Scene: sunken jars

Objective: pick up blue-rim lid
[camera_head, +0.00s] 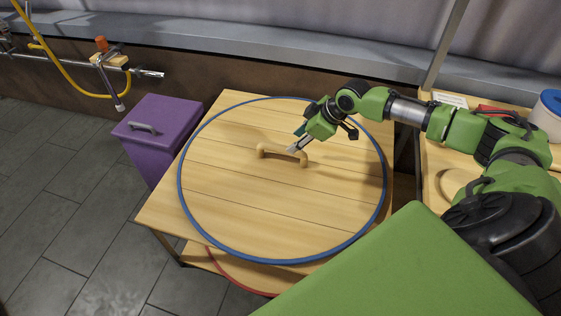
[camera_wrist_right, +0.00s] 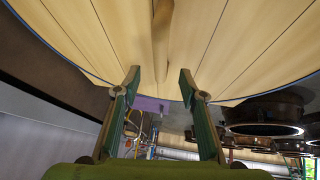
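The blue-rim lid (camera_head: 240,210) is a large round plank lid lying on a wooden table. Its raised bar handle (camera_head: 281,154) stands at the middle of the lid. My right gripper (camera_head: 293,148) is over the lid, close by the handle's right half. In the right wrist view, its two fingers (camera_wrist_right: 159,72) are apart with nothing between them. The handle (camera_wrist_right: 162,35) shows there beyond the fingertips, roughly in line with the gap. I cannot tell whether a finger touches the handle. My left gripper is not in view.
A purple bin (camera_head: 165,125) with a grey handle stands left of the table. A red-rimmed round thing (camera_head: 232,277) shows on a lower shelf. A side table with a white, blue-topped container (camera_head: 549,115) is at the right. Pipes and a yellow hose (camera_head: 62,75) run along the back left wall.

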